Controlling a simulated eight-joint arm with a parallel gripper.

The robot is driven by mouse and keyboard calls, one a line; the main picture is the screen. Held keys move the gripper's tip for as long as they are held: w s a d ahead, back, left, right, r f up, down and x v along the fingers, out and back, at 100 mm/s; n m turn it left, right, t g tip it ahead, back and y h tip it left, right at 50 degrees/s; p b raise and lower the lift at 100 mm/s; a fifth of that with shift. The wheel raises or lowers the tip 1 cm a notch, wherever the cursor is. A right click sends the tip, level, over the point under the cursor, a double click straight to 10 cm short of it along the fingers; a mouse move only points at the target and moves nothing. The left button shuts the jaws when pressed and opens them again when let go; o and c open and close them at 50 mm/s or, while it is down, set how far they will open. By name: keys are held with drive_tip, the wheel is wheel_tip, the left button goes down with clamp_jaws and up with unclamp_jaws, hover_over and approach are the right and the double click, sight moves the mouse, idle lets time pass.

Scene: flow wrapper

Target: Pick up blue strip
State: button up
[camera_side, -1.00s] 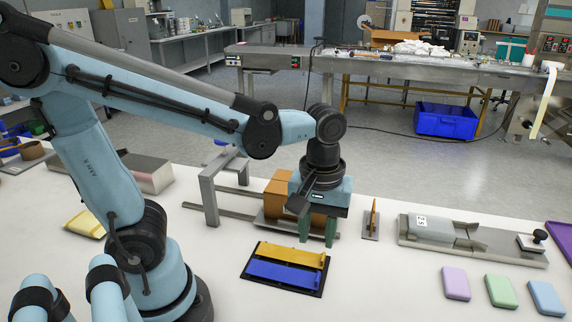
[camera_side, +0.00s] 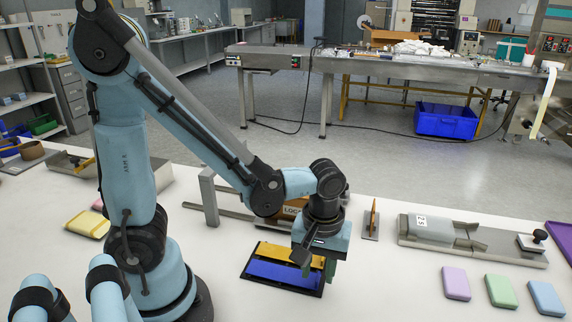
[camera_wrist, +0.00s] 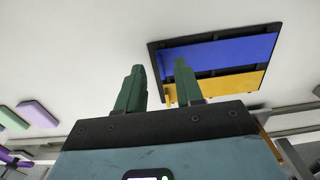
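The blue strip (camera_side: 280,273) lies flat in a black tray (camera_side: 250,279), along the tray's near side. A yellow strip (camera_side: 275,250) lies parallel behind it. In the wrist view the blue strip (camera_wrist: 225,55) and the yellow strip (camera_wrist: 235,85) are to the right of my fingers. My gripper (camera_side: 322,272) is above the tray's right end. Its green fingers (camera_wrist: 158,75) are apart and nothing is between them. The right finger overlaps the tray's left edge in the wrist view. In the side view, my gripper covers the right ends of the strips.
A brown box (camera_side: 292,206) stands behind the tray, partly hidden by my arm. A small plate with an upright orange piece (camera_side: 373,215) and a grey fixture (camera_side: 430,228) are to the right. Purple (camera_side: 456,283), green (camera_side: 501,291) and blue (camera_side: 547,298) blocks lie at front right.

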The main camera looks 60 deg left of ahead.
drive_tip(key=shift+f, duration=0.95)
clamp_jaws()
